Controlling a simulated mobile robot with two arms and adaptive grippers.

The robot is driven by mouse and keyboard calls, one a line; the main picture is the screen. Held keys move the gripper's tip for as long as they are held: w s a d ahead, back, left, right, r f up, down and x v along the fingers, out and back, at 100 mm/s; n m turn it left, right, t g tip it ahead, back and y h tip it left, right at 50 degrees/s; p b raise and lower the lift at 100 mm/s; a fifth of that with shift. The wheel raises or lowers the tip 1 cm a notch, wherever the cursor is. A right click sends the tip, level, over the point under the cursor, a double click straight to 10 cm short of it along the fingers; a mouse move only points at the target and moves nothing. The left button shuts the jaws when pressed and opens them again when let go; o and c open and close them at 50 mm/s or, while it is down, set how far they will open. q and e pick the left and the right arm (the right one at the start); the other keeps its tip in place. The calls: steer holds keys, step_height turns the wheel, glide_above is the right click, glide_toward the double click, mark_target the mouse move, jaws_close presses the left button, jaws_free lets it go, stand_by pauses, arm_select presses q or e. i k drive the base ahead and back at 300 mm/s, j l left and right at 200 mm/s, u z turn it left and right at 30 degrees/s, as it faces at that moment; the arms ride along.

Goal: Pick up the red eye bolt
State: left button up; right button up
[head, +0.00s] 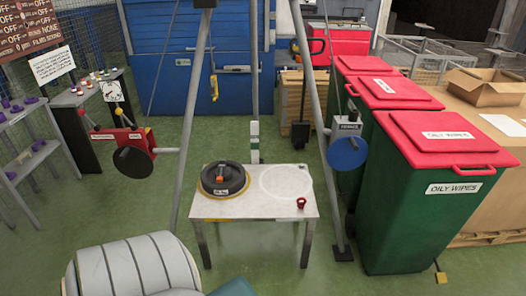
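The small red eye bolt (301,203) is on the light grey table (240,208), near the front right corner of the top. Its ring seems to face up, but it is small in the head view. Nothing is touching it. Neither of my grippers shows in the head view.
A round black lid-like thing (223,180) with an orange part sits on the table's left half. A pale circle is marked beside it. Tripod legs (187,120) flank the table, with red (115,137) and blue (348,148) winches. Green bins (425,210) stand right.

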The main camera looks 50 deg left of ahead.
mark_target(301, 205)
steer(key=u, duration=1.4)
